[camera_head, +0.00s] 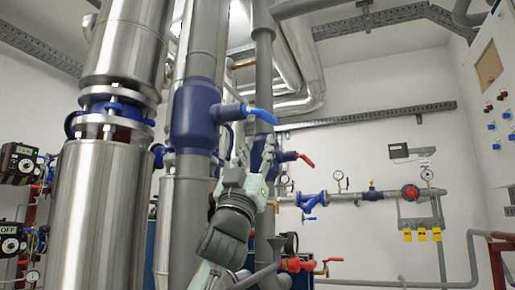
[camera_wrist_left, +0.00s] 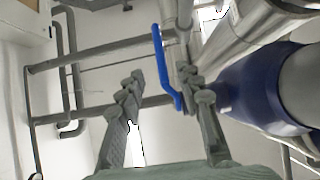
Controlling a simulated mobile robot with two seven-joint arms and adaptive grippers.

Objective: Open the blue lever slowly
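The blue lever (camera_head: 260,115) sticks out to the right from the large dark blue valve body (camera_head: 195,115) on a vertical grey pipe. My left gripper (camera_head: 254,150) is just below the lever, its fingers pointing up. In the left wrist view the gripper (camera_wrist_left: 163,80) is open, with its two fingers well apart. The blue lever (camera_wrist_left: 163,60) shows between and beyond the fingertips, its lower end close to the right finger. I cannot tell whether they touch. The blue valve body (camera_wrist_left: 255,95) is right of the fingers there. My right gripper is not in view.
A red lever (camera_head: 305,160) on a second blue valve is just right of my left gripper. A large metal-clad pipe (camera_head: 100,210) stands at the left. A wall pipe with gauges and a red handwheel (camera_head: 410,192) is at the right, with open space before it.

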